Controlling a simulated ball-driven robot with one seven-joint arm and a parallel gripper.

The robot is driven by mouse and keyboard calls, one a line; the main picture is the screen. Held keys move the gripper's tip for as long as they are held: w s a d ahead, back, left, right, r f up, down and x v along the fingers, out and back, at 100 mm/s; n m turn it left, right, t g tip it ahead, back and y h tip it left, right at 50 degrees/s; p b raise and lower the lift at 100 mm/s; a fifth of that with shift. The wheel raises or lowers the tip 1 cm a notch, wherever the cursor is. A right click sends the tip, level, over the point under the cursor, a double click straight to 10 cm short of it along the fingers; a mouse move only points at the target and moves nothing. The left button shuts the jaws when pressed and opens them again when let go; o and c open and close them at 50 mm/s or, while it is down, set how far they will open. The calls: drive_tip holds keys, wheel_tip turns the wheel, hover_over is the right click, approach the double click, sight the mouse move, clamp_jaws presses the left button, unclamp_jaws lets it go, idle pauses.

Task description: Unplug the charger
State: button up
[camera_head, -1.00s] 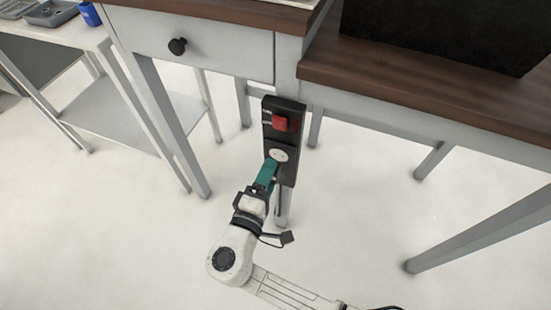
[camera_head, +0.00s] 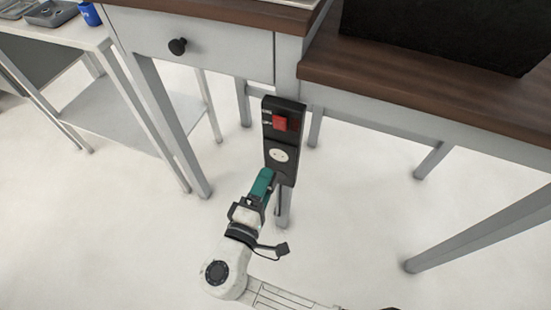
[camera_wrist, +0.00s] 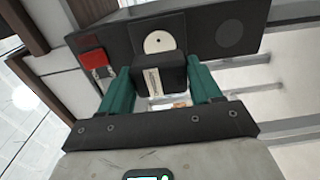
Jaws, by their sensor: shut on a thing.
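The charger (camera_wrist: 172,73) is a black block with a pale label, between the two teal fingers of my gripper (camera_wrist: 158,88) in the wrist view. My gripper (camera_head: 264,182) is shut on it, below and in front of the socket in the head view. The round white socket (camera_head: 279,155) sits in the lower part of a black panel (camera_head: 284,117) on the desk leg. Its face is clear in the head view. The socket also shows just past the charger in the wrist view (camera_wrist: 159,42). The charger's prongs are hidden.
A red switch (camera_head: 279,123) sits above the socket on the panel. The desk drawer (camera_head: 210,45) and wooden tops (camera_head: 420,90) are above. A white side table (camera_head: 40,42) stands at the left. The floor around the arm is clear.

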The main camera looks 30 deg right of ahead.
drive_tip(key=o, duration=1.5)
drive_tip(key=shift+c, duration=0.2)
drive_tip(key=v, duration=1)
drive_tip(key=shift+s+a, duration=0.2)
drive_tip(key=shift+a, duration=0.1)
